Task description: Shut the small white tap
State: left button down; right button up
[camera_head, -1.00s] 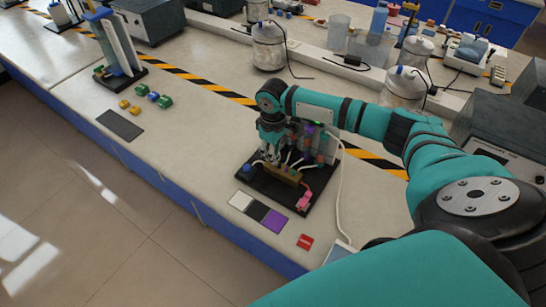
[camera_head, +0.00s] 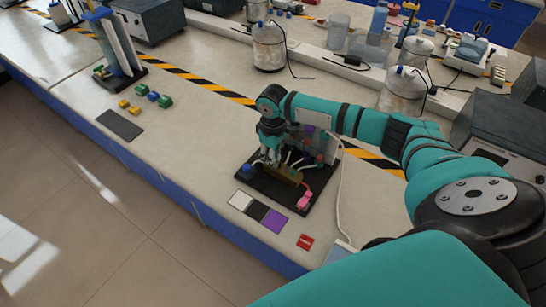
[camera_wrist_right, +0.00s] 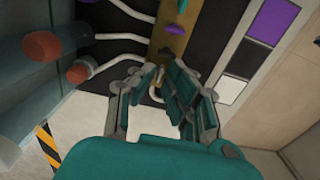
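A tap rig stands on a black base (camera_head: 310,203) on the bench, with a brass-coloured bar (camera_head: 286,173) and white tubes. My right gripper (camera_head: 270,160) points down at the left end of this bar. In the right wrist view, its fingers (camera_wrist_right: 164,72) stand a narrow gap apart over the bar (camera_wrist_right: 172,36). I cannot make out the small white tap; the fingers hide that end of the bar. My left gripper is out of view.
White, black and purple squares (camera_head: 274,221) and a red label (camera_head: 305,242) lie in front of the rig. A panel (camera_head: 315,122) stands behind it, and a white cable (camera_head: 340,195) runs along its right. The bench to the left is clear up to the coloured blocks (camera_head: 153,97).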

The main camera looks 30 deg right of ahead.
jog(key=shift+f, duration=0.45)
jog(key=shift+r+p, duration=0.35)
jog(key=shift+p, duration=0.3)
jog(key=shift+c, duration=0.3)
